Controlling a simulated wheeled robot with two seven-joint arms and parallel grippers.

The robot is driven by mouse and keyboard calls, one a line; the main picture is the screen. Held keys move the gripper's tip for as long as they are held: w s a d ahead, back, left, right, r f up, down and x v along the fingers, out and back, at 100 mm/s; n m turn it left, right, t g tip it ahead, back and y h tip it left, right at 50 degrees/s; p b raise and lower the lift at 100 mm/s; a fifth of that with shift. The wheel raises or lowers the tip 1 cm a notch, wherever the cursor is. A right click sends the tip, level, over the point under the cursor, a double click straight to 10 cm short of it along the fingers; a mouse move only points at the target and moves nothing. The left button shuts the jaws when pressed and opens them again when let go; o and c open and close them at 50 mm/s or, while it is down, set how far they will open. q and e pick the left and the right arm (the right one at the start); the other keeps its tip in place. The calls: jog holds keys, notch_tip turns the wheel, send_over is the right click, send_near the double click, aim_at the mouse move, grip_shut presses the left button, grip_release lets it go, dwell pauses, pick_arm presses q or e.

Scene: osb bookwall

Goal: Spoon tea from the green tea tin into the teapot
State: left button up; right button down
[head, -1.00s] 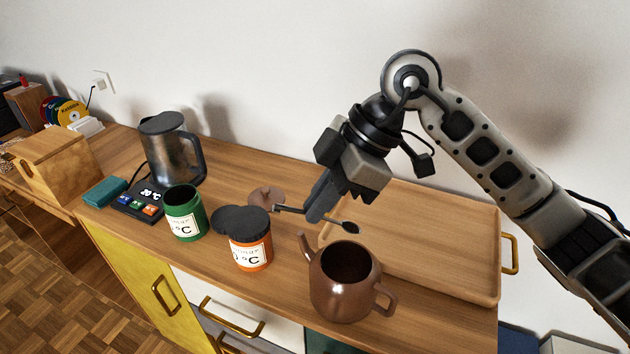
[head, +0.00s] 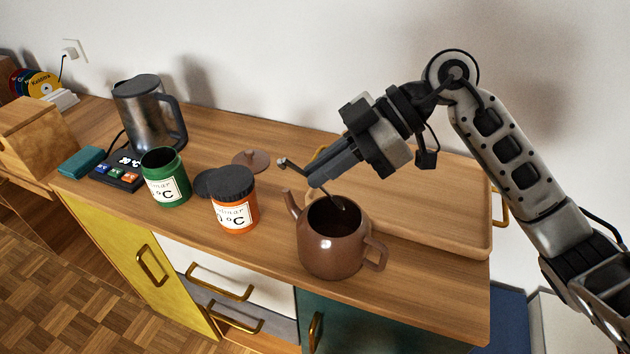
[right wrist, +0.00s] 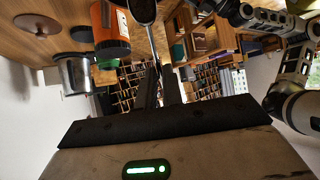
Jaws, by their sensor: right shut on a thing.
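My right gripper (head: 318,180) is shut on the spoon (head: 292,166), just above and left of the teapot. It also shows in the right wrist view (right wrist: 158,75). The spoon's handle end sticks out left of the fingers. Its bowl end is at the mouth of the brown teapot (head: 325,252), which is upright and lidless. The dark bowl shows in the right wrist view (right wrist: 143,10); I cannot tell whether it holds tea. The green tea tin (head: 167,180) stands open and upright at left; its contents are hidden.
An orange tin (head: 234,205) with a dark top stands between green tin and teapot. A black lid (head: 206,183) and brown lid (head: 252,160) lie near it. The kettle (head: 150,115) and control pad (head: 119,172) are at left. A wooden tray (head: 425,215) lies behind the teapot.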

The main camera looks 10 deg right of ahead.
jog(key=shift+d+f+y+b, duration=0.4)
jog(key=shift+y+b, duration=0.3)
jog(key=shift+b, duration=0.5)
jog(key=shift+d+y+b, duration=0.2)
jog(key=shift+y+b, duration=0.1)
jog(key=shift+b, duration=0.55)
jog(key=shift+d+y+b, duration=0.2)
jog(key=shift+y+b, duration=0.1)
jog(key=shift+b, duration=0.4)
notch_tip(320, 180, up, 2)
jog(key=p, duration=0.2)
jog(key=shift+r+p, duration=0.2)
jog(key=shift+p, duration=0.15)
jog(key=a+r+h+p, duration=0.1)
jog(key=p, duration=0.4)
jog(key=shift+r+h, duration=0.35)
jog(key=shift+h, duration=0.05)
pick_arm(q)
jog(key=shift+s+a+r+p, duration=0.15)
jog(key=shift+a+r+p, duration=0.05)
jog(key=shift+r+p, duration=0.45)
jog(key=shift+s+a+r+p, duration=0.15)
jog(key=shift+r+p, duration=0.25)
jog(key=shift+p, duration=0.35)
pick_arm(e)
jog(key=shift+a+r+h, duration=0.35)
jog(key=shift+a+h, duration=0.1)
jog(key=shift+h, duration=0.15)
